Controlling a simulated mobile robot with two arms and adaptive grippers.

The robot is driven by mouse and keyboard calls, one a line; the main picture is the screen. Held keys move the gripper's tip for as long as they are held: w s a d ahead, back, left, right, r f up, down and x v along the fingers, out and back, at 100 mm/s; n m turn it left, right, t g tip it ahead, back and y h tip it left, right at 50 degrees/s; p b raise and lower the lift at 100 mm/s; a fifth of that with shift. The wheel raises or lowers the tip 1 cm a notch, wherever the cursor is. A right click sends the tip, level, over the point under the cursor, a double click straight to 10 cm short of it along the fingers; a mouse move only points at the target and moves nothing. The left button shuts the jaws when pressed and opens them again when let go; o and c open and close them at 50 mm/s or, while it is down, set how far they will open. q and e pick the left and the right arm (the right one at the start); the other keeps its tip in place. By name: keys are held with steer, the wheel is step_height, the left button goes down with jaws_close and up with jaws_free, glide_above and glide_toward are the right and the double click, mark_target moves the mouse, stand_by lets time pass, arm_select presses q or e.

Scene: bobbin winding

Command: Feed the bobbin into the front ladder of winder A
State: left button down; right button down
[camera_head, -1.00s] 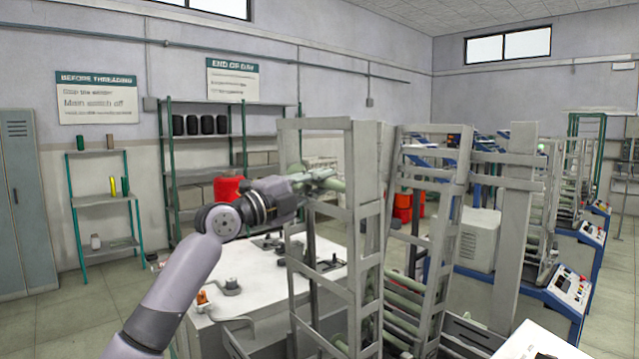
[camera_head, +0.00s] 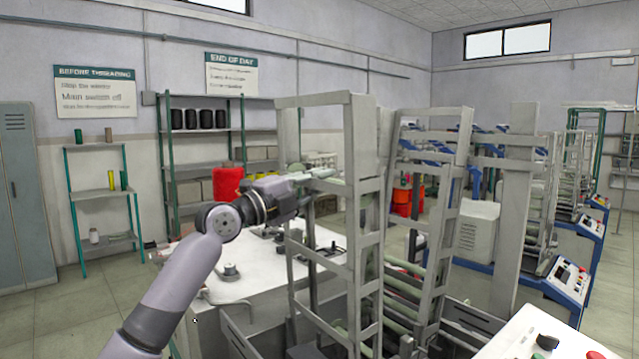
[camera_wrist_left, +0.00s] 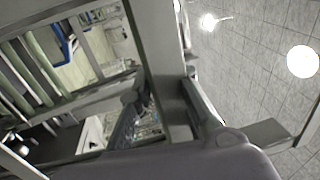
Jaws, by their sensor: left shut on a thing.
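My left gripper (camera_head: 312,178) is at the upper part of the nearest grey ladder frame (camera_head: 354,220), winder A's by its position. A second ladder (camera_head: 440,230) stands to the right. In the left wrist view, the gripper's dark fingers sit close to grey bars, and the bobbin is not clear. My right gripper is not in view.
Several pale green rods (camera_wrist_left: 35,72) lie low in the frame. A white table (camera_head: 215,300) with small parts stands behind. A control panel (camera_head: 545,345) is at bottom right. More winders (camera_head: 570,280) stand at right, shelves (camera_head: 205,160) at the back.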

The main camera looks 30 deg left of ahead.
arm_select(q)
steer(key=c, duration=1.4)
jaws_free()
steer(key=shift+c, duration=0.2)
steer(key=shift+o, duration=0.2)
steer(key=shift+o, duration=1.4)
steer(key=s+a+r+b, duration=0.1)
steer(key=s+a+r, duration=0.2)
steer(key=s, duration=0.3)
steer(key=shift+s+r, duration=0.3)
